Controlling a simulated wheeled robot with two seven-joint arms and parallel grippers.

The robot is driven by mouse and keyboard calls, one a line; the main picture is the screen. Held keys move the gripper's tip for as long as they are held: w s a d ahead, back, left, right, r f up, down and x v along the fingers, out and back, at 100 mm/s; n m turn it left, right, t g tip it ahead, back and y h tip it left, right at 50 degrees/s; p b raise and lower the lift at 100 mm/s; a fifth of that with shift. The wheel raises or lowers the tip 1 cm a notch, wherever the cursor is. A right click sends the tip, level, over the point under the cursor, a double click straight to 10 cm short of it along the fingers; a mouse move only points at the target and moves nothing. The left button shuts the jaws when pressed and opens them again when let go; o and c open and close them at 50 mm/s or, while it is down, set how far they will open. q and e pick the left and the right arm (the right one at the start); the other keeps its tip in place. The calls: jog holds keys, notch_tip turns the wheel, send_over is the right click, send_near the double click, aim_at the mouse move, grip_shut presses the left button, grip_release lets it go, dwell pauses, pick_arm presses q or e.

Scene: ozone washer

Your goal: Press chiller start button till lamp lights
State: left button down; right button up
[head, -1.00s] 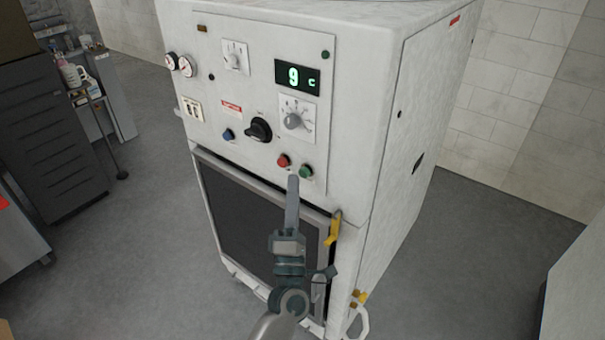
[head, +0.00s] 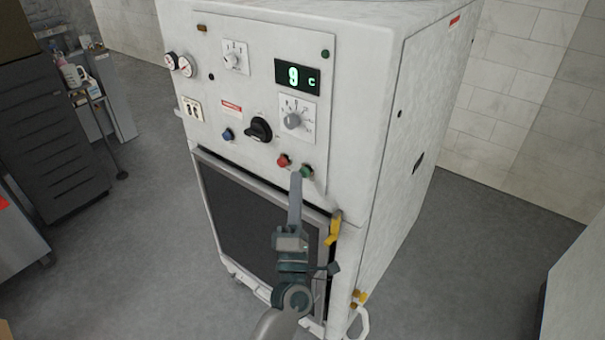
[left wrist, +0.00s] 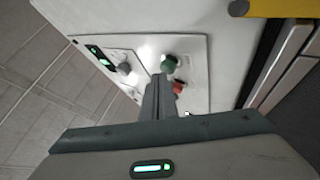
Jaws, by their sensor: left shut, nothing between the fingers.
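The white chiller cabinet (head: 400,90) stands in the middle of the head view with its control panel facing me. A green button (head: 307,171) and a red button (head: 283,160) sit low on the panel; the green and red buttons also show in the left wrist view (left wrist: 168,64) (left wrist: 178,87). My left gripper (head: 296,176) is shut and empty, its fingertips just left of and below the green button. In the left wrist view its fingers (left wrist: 160,80) point at the panel close to both buttons. I cannot tell whether they touch the green button. My right gripper is not in view.
The panel also carries a green display (head: 297,77) reading 9 c, a black rotary switch (head: 259,129), a grey dial (head: 292,120) and a blue knob (head: 228,135). A yellow handle (head: 333,228) is beside the dark front grille.

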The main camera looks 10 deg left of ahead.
pick_arm(q)
jog(key=shift+w+d, duration=0.1)
jog(key=shift+w, duration=0.2)
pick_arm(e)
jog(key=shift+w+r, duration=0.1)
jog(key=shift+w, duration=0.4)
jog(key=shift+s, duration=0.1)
pick_arm(q)
jog(key=shift+s+a, duration=0.35)
jog(key=shift+s, duration=0.45)
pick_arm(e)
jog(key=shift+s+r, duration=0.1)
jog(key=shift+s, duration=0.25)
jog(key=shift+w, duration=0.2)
pick_arm(q)
jog(key=shift+s+a+p, duration=0.25)
jog(key=shift+s+a, duration=0.05)
jog(key=shift+s, duration=0.45)
jog(key=shift+s+a+p, duration=0.2)
jog(key=shift+s+a, duration=0.15)
jog(key=shift+s, duration=0.45)
jog(key=shift+s+a+p, duration=0.25)
jog(key=shift+s+a, duration=0.05)
jog(key=shift+s, duration=0.45)
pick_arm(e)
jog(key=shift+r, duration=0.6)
